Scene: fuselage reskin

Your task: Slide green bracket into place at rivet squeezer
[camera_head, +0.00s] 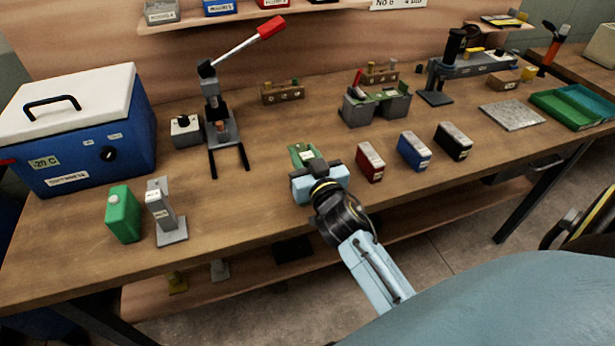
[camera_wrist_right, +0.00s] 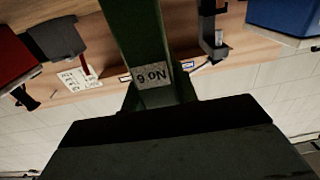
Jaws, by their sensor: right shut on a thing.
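My right gripper (camera_head: 306,164) is over the front middle of the bench, shut on the green bracket (camera_head: 301,152). In the wrist view the bracket (camera_wrist_right: 147,45) runs up from the jaws and bears a pale "No 6" label. The jaw tips are mostly hidden by the gripper's body. A grey bench tool (camera_head: 216,108) with a raised, red-gripped lever looks like the rivet squeezer. It stands back left of the gripper, with two dark rails (camera_head: 229,161) pointing to the front. The bracket is apart from it, to the right. My left gripper is not in view.
A blue cooler (camera_head: 90,150), green canister (camera_head: 123,214) and grey stand (camera_head: 164,212) are at left. Red (camera_head: 370,162), blue (camera_head: 414,151) and black (camera_head: 453,142) boxes stand right of the gripper. A grey block fixture (camera_head: 375,107) is behind. Bare wood lies between rails and gripper.

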